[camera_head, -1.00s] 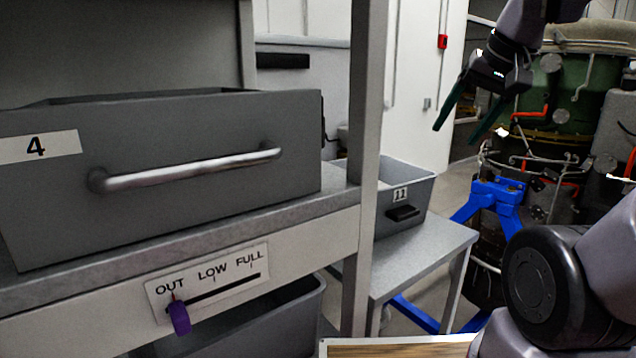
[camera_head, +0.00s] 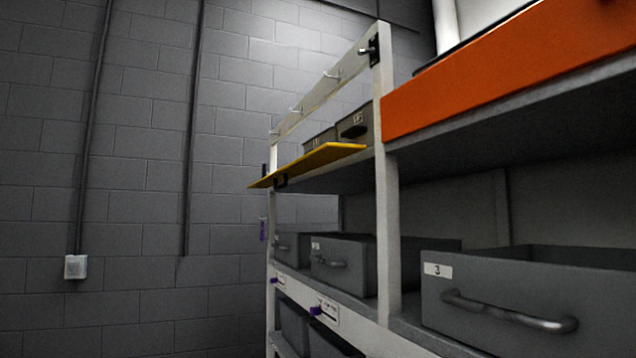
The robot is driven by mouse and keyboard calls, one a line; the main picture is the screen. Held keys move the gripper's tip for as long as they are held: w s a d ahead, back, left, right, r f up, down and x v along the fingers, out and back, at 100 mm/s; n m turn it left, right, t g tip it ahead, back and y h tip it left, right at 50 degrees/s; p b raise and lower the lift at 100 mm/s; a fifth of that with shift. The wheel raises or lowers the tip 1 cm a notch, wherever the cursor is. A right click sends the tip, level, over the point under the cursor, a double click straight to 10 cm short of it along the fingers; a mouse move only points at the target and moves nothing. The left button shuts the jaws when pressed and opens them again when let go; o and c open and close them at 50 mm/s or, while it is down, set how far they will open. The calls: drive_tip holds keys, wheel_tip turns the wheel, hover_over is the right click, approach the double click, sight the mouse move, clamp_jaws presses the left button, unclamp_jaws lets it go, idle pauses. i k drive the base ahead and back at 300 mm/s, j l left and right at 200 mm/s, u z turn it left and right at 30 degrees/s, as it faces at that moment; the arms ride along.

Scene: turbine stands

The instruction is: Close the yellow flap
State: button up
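A dark latch (camera_head: 370,50) is on the post above the flap. My gripper is not in view.
An orange panel (camera_head: 508,68) covers the upper shelf on the right. Grey drawer 3 (camera_head: 500,296) stands below it, its handle facing out. More bins (camera_head: 345,262) sit below the flap. A block wall (camera_head: 140,180) with a white box (camera_head: 76,267) is on the left.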

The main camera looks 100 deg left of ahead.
sight(329, 152)
drive_tip(key=k+u, duration=0.2)
drive_tip(key=u, duration=0.3)
drive_tip(key=k+j+u, duration=0.1)
drive_tip(key=u, duration=0.4)
drive_tip(key=j+u, duration=0.1)
drive_tip(key=u, duration=2.15)
drive_tip(key=i+l+u, duration=0.45)
drive_tip(key=k+l, duration=0.05)
drive_tip(key=k, duration=0.05)
